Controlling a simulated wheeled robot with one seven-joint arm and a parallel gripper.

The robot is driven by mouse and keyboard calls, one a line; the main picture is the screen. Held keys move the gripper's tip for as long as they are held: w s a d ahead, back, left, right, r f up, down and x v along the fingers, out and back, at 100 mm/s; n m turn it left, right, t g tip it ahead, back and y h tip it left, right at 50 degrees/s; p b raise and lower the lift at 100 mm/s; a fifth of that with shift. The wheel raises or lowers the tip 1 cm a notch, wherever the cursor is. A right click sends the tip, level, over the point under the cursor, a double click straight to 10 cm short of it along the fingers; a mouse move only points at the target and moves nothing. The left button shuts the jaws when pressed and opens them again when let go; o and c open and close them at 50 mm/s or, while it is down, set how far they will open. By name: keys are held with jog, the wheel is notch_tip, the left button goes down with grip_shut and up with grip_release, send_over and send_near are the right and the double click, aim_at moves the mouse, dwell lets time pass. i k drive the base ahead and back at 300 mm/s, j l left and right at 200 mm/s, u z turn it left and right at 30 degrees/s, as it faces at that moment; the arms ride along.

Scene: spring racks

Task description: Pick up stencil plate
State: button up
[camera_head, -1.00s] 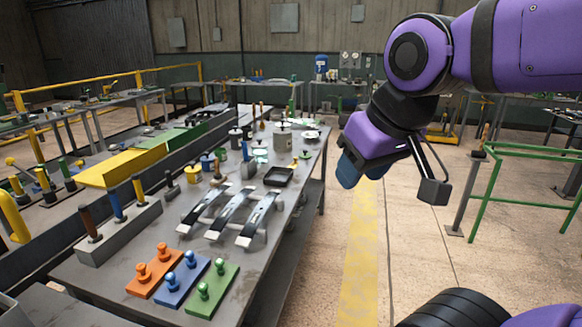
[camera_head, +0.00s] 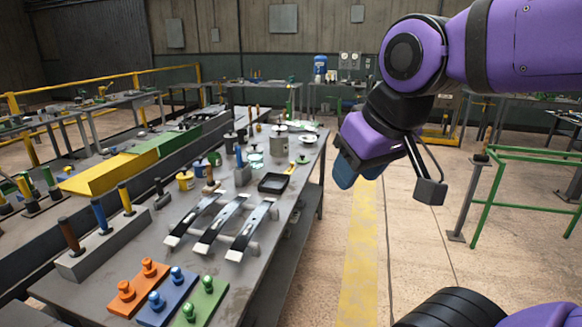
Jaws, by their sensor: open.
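I cannot tell for sure which thing is the stencil plate. Three flat plates with knobs lie at the near end of the grey workbench (camera_head: 100,293): an orange plate (camera_head: 137,286), a blue plate (camera_head: 168,300) and a green plate (camera_head: 202,300). Three light curved metal strips (camera_head: 222,225) with dark ends rest on supports behind them. My gripper (camera_head: 358,173), with blue fingertips, hangs to the right of the bench, over the floor in the picture. It is open, and I see nothing between its fingers.
A grey block (camera_head: 102,250) with brown, blue and yellow handles stands on the bench's left. A black tray (camera_head: 274,183), cans and pots stand farther back. A low rail runs along the bench's left side. A green frame (camera_head: 530,210) stands right; the floor between is clear.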

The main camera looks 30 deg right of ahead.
aim_at(289, 171)
jog(key=i+l, duration=0.3)
jog(key=l, duration=0.2)
jog(key=i+l+u, duration=0.1)
jog(key=i+l, duration=0.2)
jog(key=l, duration=0.2)
jog(key=i+l, duration=0.3)
jog(key=l, duration=0.2)
jog(key=i+l, duration=0.3)
jog(key=l, duration=0.2)
jog(key=i+l+u, duration=0.1)
jog(key=i+l, duration=0.15)
jog(key=l, duration=0.25)
jog(key=i+l, duration=0.3)
jog(key=l, duration=0.25)
jog(key=i+l+u, duration=0.1)
jog(key=i+l, duration=0.15)
jog(key=l, duration=0.25)
jog(key=i+l, duration=0.25)
jog(key=l, duration=0.3)
